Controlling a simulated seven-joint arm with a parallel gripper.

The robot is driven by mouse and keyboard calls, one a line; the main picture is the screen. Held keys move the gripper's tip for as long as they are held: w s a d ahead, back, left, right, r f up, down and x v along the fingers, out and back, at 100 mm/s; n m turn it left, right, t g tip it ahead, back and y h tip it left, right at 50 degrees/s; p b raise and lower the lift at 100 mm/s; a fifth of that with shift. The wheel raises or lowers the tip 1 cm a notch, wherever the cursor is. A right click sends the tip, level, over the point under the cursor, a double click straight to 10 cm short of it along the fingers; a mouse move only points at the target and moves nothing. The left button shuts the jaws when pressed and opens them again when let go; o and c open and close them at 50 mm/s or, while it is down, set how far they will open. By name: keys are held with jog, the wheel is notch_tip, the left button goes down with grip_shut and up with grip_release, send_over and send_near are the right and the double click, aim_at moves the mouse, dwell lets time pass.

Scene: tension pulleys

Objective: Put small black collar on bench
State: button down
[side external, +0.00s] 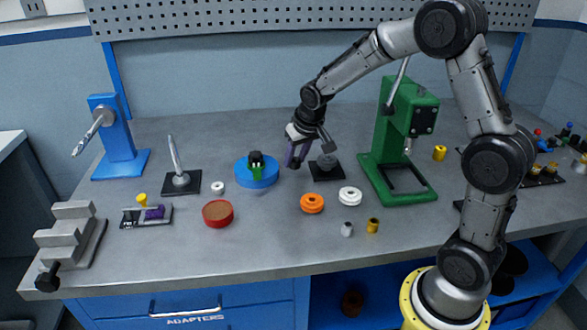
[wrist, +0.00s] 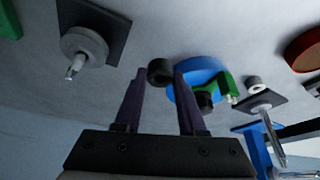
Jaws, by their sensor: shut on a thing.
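The small black collar (wrist: 160,71) is a short dark ring between my fingertips in the wrist view. My gripper (wrist: 165,73) has purple fingers and is shut on this collar. In the side external view my gripper (side external: 293,163) is low over the grey bench (side external: 270,238), between the blue disc and the black square base. The collar is not clearly seen there. I cannot tell whether it touches the bench.
Left of my gripper is a blue disc (side external: 257,177) bearing a green bracket and black part. Right is a grey pulley on a black base (side external: 326,172), then a green press (side external: 390,140). Orange (side external: 312,204) and white (side external: 350,196) rings lie in front. Bench front centre is clear.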

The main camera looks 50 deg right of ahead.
aim_at(296, 163)
jog(key=shift+w+d+f, duration=0.1)
jog(key=shift+w+f, duration=0.15)
jog(key=shift+f, duration=0.1)
jog(key=shift+w+f, duration=0.2)
jog(key=shift+f, duration=1.5)
jog(key=shift+f, duration=0.15)
jog(key=shift+c, duration=2.4)
grip_release()
